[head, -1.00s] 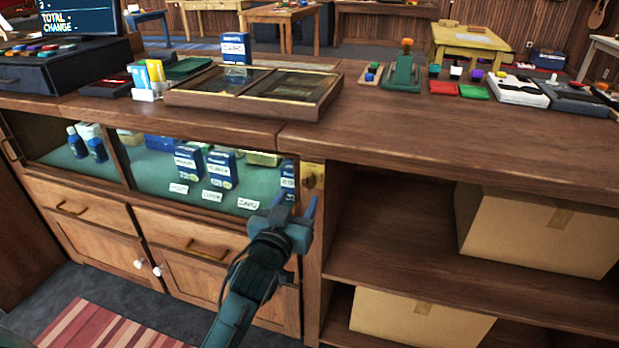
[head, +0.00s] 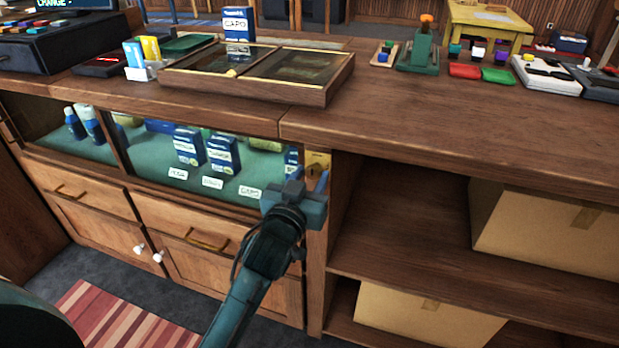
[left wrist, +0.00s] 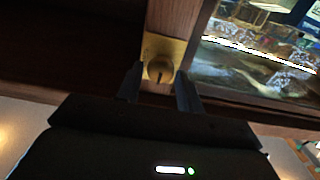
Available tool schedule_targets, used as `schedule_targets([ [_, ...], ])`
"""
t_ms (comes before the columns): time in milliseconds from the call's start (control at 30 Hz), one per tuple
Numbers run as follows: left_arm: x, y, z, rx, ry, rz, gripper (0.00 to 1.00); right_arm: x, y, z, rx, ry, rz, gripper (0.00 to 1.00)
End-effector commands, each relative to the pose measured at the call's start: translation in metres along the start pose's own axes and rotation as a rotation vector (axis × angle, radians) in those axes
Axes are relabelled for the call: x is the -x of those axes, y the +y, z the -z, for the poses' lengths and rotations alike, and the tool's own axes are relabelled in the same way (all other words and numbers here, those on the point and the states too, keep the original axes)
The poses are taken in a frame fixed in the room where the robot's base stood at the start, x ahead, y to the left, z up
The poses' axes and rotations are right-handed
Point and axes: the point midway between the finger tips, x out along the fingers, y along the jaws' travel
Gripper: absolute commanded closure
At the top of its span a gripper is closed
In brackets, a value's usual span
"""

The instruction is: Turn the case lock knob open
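The lock knob is a round brass knob on a brass plate, on the wooden post right of the glass display case (head: 259,177). In the left wrist view the knob (left wrist: 160,69) shows clearly, with a dark slot in it. In the head view the brass plate (head: 318,162) is partly hidden behind my gripper. My left gripper (head: 310,180) points at the plate. In the left wrist view its fingers (left wrist: 159,79) are apart, one on each side of the knob, with visible gaps. Whether the fingertips reach around it is unclear. My right gripper is not in view.
The wooden counter top (head: 430,125) overhangs above the knob. Open shelves with cardboard boxes (head: 550,235) lie to the right. Drawers and cupboard doors (head: 200,268) are below the case. A shallow framed tray (head: 335,88) sits on the counter.

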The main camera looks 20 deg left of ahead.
Motion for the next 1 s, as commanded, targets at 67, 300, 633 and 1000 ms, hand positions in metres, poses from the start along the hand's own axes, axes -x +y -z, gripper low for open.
schedule_targets([
  [67, 0.0000, -0.0001, 0.0000, 0.000, 0.000, 0.000, 0.70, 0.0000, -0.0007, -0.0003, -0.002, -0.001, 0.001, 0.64],
  [300, -0.0001, 0.0000, 0.0001, 0.000, 0.000, 0.000, 0.89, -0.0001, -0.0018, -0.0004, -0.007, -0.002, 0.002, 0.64],
  [633, -0.0002, 0.0001, 0.0016, -0.036, 0.001, 0.000, 0.92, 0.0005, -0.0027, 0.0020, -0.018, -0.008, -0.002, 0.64],
  [1000, -0.0004, 0.0009, 0.0038, -0.282, 0.000, 0.000, 0.92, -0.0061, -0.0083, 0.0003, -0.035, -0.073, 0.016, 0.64],
])
